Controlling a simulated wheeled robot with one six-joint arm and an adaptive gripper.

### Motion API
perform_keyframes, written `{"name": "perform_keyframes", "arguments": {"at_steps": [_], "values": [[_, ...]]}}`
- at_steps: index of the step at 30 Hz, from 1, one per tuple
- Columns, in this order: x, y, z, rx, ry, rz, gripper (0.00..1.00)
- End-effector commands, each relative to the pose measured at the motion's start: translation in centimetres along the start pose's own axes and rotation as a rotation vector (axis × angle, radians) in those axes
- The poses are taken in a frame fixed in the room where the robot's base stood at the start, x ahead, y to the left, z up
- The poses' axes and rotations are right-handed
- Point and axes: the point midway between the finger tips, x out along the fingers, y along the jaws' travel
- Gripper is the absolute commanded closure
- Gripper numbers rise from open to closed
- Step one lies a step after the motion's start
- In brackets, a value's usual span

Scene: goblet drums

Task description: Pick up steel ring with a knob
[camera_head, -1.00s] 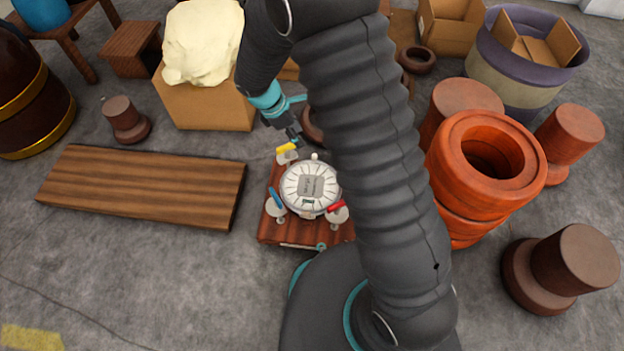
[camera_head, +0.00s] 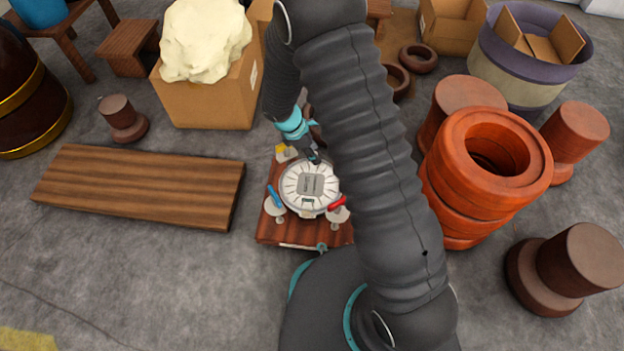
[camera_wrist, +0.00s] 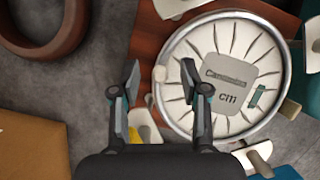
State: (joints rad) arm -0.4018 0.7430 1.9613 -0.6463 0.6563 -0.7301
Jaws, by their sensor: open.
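The steel ring (camera_wrist: 178,112) is a shiny round rim around a pale ribbed disc with a grey label plate. In the head view my gripper (camera_head: 314,158) is over the ring's far edge.
Blue (camera_head: 275,196), red (camera_head: 337,202) and yellow (camera_head: 281,149) handled pieces sit close around the ring on the stand (camera_head: 290,236). A wooden plank (camera_head: 140,186) lies left. A cardboard box (camera_head: 205,100) stands behind. Orange stacked rings (camera_head: 450,190) stand right. Grey floor is clear at front left.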

Motion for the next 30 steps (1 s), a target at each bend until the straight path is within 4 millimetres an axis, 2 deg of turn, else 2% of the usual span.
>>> {"name": "perform_keyframes", "arguments": {"at_steps": [3,9,10,15,26,30], "values": [[1.1,-0.1,0.0,-0.001,-0.001,-0.001,0.55],[1.1,0.0,0.0,0.0,0.0,0.0,0.55],[1.1,0.0,0.0,0.0,0.0,0.0,0.6],[1.1,0.0,0.0,-0.001,0.0,0.0,1.0],[0.9,0.0,0.1,0.0,0.0,0.0,1.0],[-0.4,0.1,0.6,0.0,0.001,0.003,1.0]]}}
